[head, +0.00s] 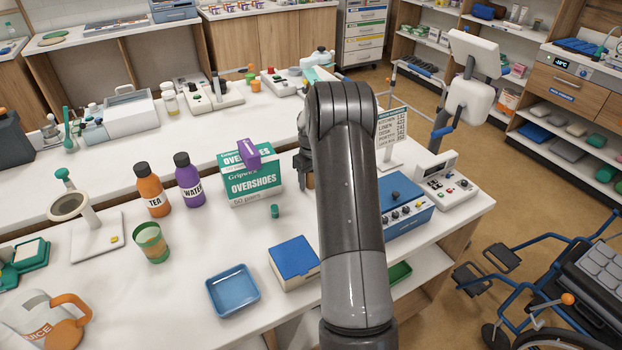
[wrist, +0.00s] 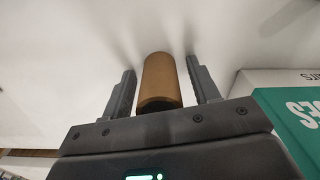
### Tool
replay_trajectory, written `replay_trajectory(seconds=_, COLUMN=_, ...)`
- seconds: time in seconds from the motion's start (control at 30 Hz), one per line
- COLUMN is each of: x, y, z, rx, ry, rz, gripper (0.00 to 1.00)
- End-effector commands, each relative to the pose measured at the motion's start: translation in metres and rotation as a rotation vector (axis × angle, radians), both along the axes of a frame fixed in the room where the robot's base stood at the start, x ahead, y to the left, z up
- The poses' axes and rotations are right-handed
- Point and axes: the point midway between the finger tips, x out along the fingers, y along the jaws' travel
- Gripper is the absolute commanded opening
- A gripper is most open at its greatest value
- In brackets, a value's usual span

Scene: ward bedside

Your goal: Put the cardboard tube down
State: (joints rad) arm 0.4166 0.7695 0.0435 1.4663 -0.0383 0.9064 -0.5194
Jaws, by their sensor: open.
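The cardboard tube (wrist: 160,82) is a plain brown cylinder in the wrist view, standing between my gripper's two fingers against the white counter surface. My gripper (wrist: 163,92) is open, with a narrow gap showing on each side of the tube. In the head view my gripper (head: 305,172) is mostly hidden behind my own arm, just right of the overshoes box.
The green and white overshoes box (head: 252,186) is close beside my gripper, also at the right in the wrist view (wrist: 295,110). A blue device (head: 405,212), a blue-lidded box (head: 294,258) and a blue tray (head: 232,290) stand nearby. Bottles (head: 188,180) are further left.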

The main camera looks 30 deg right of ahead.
Motion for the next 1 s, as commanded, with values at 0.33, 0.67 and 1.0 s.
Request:
replay_trajectory(seconds=0.33, x=0.001, y=0.0, z=0.046, rx=-0.002, ry=-0.004, rz=0.0, gripper=0.55)
replay_trajectory(seconds=0.67, x=0.001, y=0.0, z=0.108, rx=-0.002, ry=-0.002, rz=0.0, gripper=0.55)
replay_trajectory(seconds=1.0, x=-0.012, y=0.023, z=0.154, rx=-0.014, ry=-0.029, rz=-0.004, gripper=0.55)
